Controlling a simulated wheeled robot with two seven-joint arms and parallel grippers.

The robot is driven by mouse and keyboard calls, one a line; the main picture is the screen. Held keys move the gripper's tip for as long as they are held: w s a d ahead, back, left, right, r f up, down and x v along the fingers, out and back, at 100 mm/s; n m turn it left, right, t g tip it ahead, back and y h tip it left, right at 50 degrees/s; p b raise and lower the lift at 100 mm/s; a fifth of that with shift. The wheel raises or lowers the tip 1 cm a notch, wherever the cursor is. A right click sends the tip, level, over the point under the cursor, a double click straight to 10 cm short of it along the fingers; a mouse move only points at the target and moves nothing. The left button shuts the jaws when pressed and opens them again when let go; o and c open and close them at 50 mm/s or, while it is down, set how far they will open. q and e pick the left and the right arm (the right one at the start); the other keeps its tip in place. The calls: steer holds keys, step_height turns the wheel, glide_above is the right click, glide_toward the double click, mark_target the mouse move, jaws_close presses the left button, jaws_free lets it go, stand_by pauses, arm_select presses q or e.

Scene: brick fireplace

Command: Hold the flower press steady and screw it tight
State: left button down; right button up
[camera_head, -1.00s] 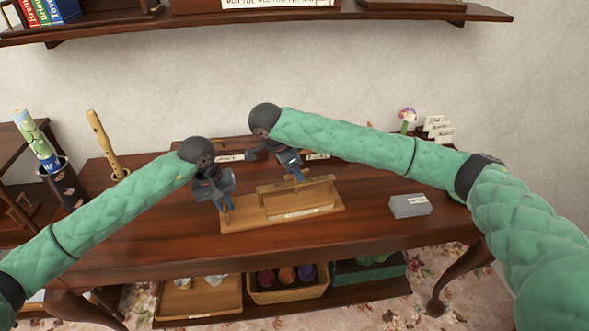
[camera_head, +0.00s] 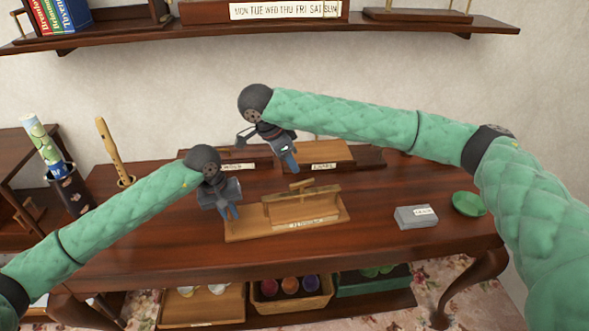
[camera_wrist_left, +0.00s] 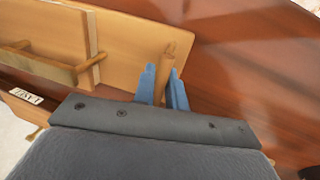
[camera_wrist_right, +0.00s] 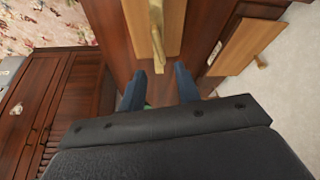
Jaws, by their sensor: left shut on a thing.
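The flower press (camera_head: 285,215) is a light wooden base with a raised plate and a label on its front, standing on the dark table. A small wooden crossbar handle (camera_head: 301,184) sits above its plate; it also shows in the right wrist view (camera_wrist_right: 157,35). My left gripper (camera_head: 230,214) is at the press's left end. In the left wrist view its blue fingers (camera_wrist_left: 163,88) are shut on a wooden peg (camera_wrist_left: 168,62) standing on the base. My right gripper (camera_head: 290,165) is above and behind the handle, with its fingers (camera_wrist_right: 160,88) apart and nothing between them.
A grey labelled box (camera_head: 416,217) and a green dish (camera_head: 468,204) are at the right. Labelled wooden boards (camera_head: 318,152) lie behind the press. A recorder (camera_head: 110,148) stands upright at the left. A shelf (camera_head: 250,32) hangs above. The table front is clear.

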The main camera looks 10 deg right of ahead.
steer(key=shift+v, duration=1.8)
arm_select(q)
steer(key=c, duration=1.3)
jaws_free()
steer(key=shift+c, duration=0.2)
steer(key=shift+r, duration=0.1)
